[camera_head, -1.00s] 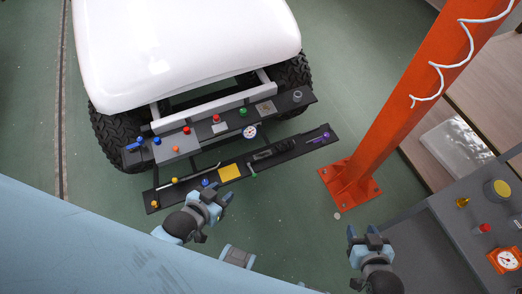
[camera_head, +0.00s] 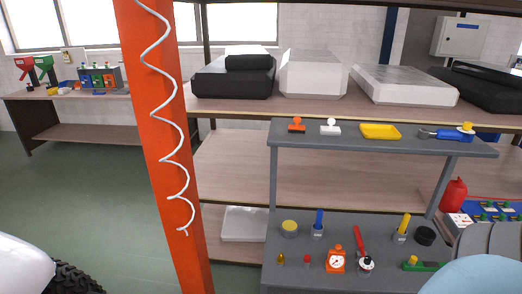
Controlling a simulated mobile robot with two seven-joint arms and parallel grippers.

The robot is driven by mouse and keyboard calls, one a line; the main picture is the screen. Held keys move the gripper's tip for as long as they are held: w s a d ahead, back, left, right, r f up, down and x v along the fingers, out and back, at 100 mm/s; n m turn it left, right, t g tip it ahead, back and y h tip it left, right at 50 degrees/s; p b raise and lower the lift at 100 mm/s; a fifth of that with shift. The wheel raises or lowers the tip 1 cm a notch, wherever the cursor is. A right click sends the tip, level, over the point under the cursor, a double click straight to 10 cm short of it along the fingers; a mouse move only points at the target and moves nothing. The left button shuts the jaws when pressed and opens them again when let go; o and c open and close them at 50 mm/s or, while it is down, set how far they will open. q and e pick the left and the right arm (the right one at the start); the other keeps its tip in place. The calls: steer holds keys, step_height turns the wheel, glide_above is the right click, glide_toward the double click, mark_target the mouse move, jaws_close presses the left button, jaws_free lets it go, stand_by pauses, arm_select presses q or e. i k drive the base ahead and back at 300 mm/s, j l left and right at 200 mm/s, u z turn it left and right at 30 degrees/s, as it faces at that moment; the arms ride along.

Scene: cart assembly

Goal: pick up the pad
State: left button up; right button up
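I cannot tell for sure which thing is the pad. On the lower grey shelf of the cart stand a round yellow-topped piece (camera_head: 289,227) and a round black piece (camera_head: 425,236), both low and flat. A yellow tray (camera_head: 380,131) lies on the upper grey shelf, with an orange stamp-shaped piece (camera_head: 297,124) and a white one (camera_head: 330,127) to its left. Neither of my grippers shows in the head view now.
An orange post (camera_head: 165,150) with a coiled white cable stands left of the cart. Behind are wooden racks (camera_head: 230,165) with black and white covers. A red can (camera_head: 453,195) stands at right. Open green floor (camera_head: 95,200) lies at left.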

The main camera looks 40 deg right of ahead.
mark_target(331, 129)
steer(key=z, duration=1.85)
steer(key=l+u, duration=0.15)
steer(key=u, duration=0.75)
steer(key=l+u, duration=0.4)
steer(key=l, duration=0.15)
steer(key=l+u, duration=0.4)
steer(key=k+l, duration=0.05)
steer(key=l, duration=0.05)
